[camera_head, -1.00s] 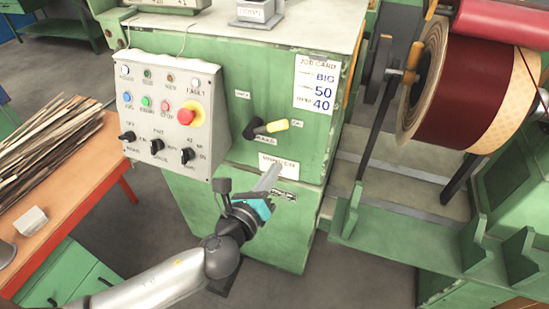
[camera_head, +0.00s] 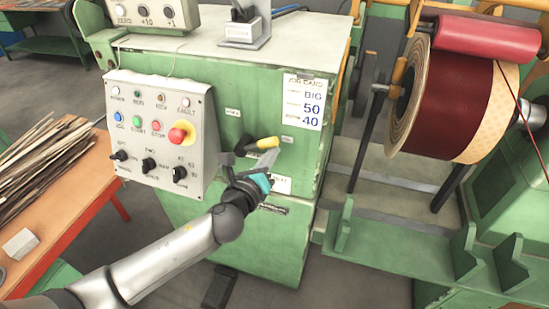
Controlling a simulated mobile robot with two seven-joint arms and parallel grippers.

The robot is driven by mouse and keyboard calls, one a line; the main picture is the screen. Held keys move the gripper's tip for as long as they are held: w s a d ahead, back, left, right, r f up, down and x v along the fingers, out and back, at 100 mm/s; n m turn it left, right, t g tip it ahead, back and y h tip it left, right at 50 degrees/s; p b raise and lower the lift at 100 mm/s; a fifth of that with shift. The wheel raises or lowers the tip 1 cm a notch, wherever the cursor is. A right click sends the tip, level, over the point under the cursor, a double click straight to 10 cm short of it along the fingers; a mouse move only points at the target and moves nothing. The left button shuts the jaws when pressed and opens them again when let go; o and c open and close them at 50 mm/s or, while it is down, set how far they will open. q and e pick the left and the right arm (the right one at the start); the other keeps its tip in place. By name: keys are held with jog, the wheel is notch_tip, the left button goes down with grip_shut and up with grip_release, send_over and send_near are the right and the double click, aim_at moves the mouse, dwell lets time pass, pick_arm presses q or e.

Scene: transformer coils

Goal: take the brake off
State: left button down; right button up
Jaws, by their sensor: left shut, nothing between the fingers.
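The brake lever has a yellow grip (camera_head: 267,143) on a dark pivot. It sits on the front of the green cabinet (camera_head: 300,160), and its grip points right, roughly level. My left gripper (camera_head: 269,163) is shut and empty, with its fingertips just below the yellow grip. I cannot tell whether they touch it. The gripper and wrist cover part of the panel and labels below the lever. My right gripper is not in view.
A grey control box (camera_head: 165,135) with buttons, knobs and a red emergency stop (camera_head: 181,133) stands out left of the lever. A job card (camera_head: 303,101) is on the cabinet at upper right. A dark red coil (camera_head: 445,95) and green frame stand right. An orange table (camera_head: 80,215) is at left.

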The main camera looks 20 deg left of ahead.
aim_at(267, 143)
pick_arm(q)
jog(key=shift+a+r+n, duration=0.2)
jog(key=shift+r+n, duration=0.3)
jog(key=shift+n, duration=0.1)
dwell(0.4)
jog(key=shift+a+r+n+h+p, duration=0.15)
jog(key=shift+a+r+n+p, duration=0.15)
jog(key=shift+r+n, duration=0.2)
jog(key=shift+a+r+n+h+p, duration=0.15)
jog(key=shift+r+n+p, duration=0.25)
jog(key=shift+n, duration=0.2)
jog(key=a+r+n+t+p, duration=0.1)
jog(key=a+r+n, duration=0.2)
jog(key=a+n, duration=0.2)
jog(key=shift+r+n+h, duration=0.2)
jog(key=shift+n+h, duration=0.2)
jog(key=shift+n, duration=1.2)
jog(key=shift+a+p, duration=0.15)
jog(key=shift+p, duration=0.15)
jog(key=shift+w, duration=0.1)
